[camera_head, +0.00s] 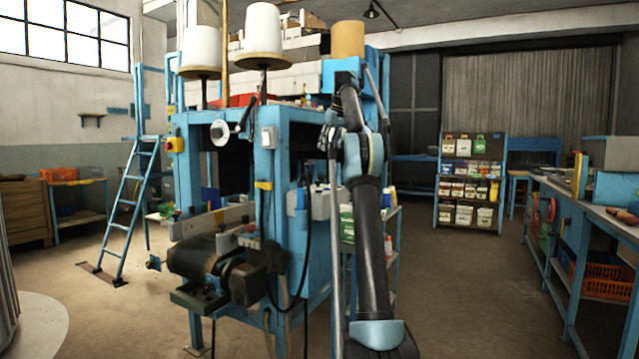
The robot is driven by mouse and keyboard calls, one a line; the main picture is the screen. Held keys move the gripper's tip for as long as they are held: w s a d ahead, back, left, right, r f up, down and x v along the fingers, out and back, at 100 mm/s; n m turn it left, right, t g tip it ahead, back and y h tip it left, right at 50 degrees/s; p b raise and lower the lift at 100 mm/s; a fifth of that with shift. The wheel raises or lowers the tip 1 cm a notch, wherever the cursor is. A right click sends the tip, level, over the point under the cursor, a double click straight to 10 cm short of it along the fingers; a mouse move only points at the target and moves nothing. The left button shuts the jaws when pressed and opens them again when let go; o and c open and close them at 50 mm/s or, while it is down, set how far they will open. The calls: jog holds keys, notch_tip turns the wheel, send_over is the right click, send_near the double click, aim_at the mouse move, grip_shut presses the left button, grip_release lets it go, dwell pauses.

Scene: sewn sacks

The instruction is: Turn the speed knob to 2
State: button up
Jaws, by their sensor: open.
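No knob with readable speed numbers can be made out. A blue machine frame (270,185) stands in the middle of the view. A pale round disc (219,133) with a dark centre sits on its upper front. A small grey box (269,138) is fixed on the upright to the right of the disc. A yellow box with a red button (175,145) is at the frame's left edge. Markings on these are too small to read. My arm rises in front of the machine's right side. I cannot make out my gripper or its fingertips.
Large thread cones (262,30) stand on top of the machine. A motor unit (215,260) juts out low at its front. A blue ladder (127,205) stands to the left. A workbench (590,220) runs along the right. The floor between machine and bench is clear.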

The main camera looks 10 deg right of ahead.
aim_at(318, 184)
jog(key=x, duration=1.7)
jog(key=shift+w+a+f, duration=0.1)
jog(key=shift+w+f, duration=0.1)
jog(key=shift+w, duration=0.1)
